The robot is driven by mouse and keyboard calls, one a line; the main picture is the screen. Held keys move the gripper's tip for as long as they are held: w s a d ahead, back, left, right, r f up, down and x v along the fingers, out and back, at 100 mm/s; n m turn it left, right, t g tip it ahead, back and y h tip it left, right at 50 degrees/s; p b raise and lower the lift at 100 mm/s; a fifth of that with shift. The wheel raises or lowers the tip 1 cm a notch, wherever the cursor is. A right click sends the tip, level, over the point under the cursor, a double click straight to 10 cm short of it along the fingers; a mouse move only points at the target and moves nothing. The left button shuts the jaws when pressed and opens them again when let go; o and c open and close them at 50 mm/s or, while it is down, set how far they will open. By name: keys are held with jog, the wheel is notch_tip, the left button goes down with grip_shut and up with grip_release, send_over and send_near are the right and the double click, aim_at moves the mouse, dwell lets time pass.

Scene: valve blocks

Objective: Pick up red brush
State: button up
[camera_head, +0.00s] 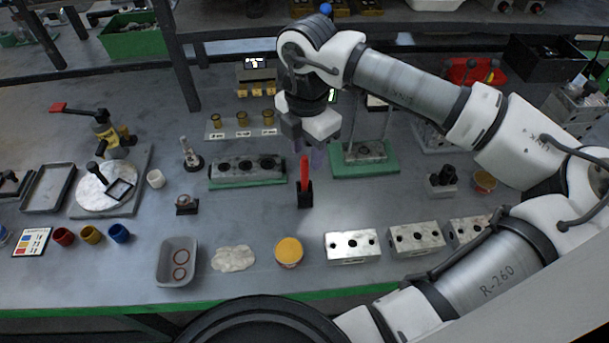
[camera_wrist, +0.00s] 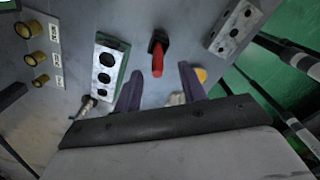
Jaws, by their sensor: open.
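The red brush (camera_head: 305,171) stands upright in the head view, its red handle up and its lower end in a small black holder (camera_head: 305,198). My gripper (camera_head: 308,155) is above and just behind the brush, pointing down, with its fingers partly hidden by the handle and blurred. In the wrist view the brush (camera_wrist: 157,60) shows beyond the fingertips, between the two purple fingers of my gripper (camera_wrist: 160,80). The fingers are apart with nothing between them. I cannot tell the exact gap from fingertips to handle.
A valve block on a green mat (camera_head: 247,169) stands left of the brush, and another green mat with a block (camera_head: 364,158) stands right. A yellow-topped tin (camera_head: 288,251), a crumpled cloth (camera_head: 233,258) and metal blocks (camera_head: 352,246) lie in front. Bench around the holder is clear.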

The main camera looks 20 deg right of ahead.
aim_at(305, 157)
notch_tip(305, 157, down, 5)
jog(key=shift+w+a+p, duration=0.15)
jog(key=shift+p, duration=0.8)
grip_shut()
